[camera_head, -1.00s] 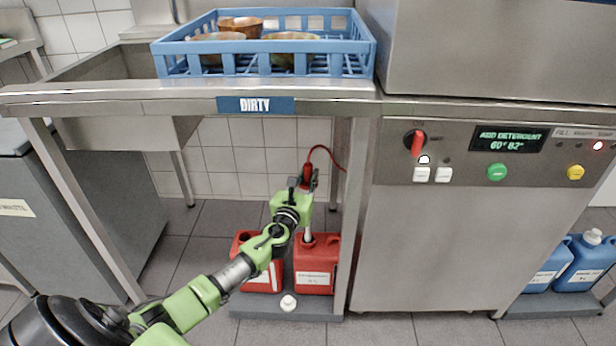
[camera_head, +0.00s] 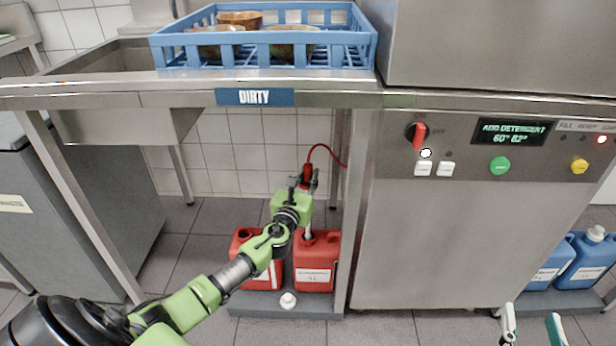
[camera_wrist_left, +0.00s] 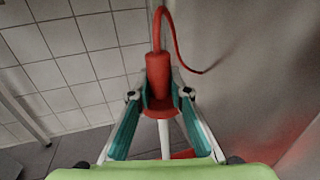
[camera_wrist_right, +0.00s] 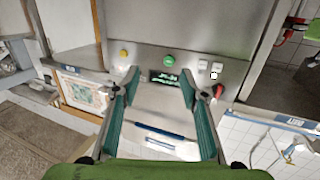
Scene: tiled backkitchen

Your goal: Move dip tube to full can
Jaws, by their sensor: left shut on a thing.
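The dip tube (camera_head: 307,174) has a red grip with a red hose curling up and a pale tube below. My left gripper (camera_head: 305,187) is shut on its red grip, which also shows in the left wrist view (camera_wrist_left: 158,75). The tube hangs roughly upright over the right red can (camera_head: 314,277). Its lower end meets the can's top near the opening; I cannot tell how deep it is. The left red can (camera_head: 262,275) is beside it, partly behind my left arm. Which can is full is not visible. My right gripper (camera_head: 532,326) is open and empty.
A white cap (camera_head: 288,300) lies on the grey tray (camera_head: 270,310) before the red cans. The steel table (camera_head: 130,98) with a blue rack (camera_head: 265,58) is above; its leg (camera_head: 350,220) stands right of the cans. Blue cans (camera_head: 583,264) are at the far right.

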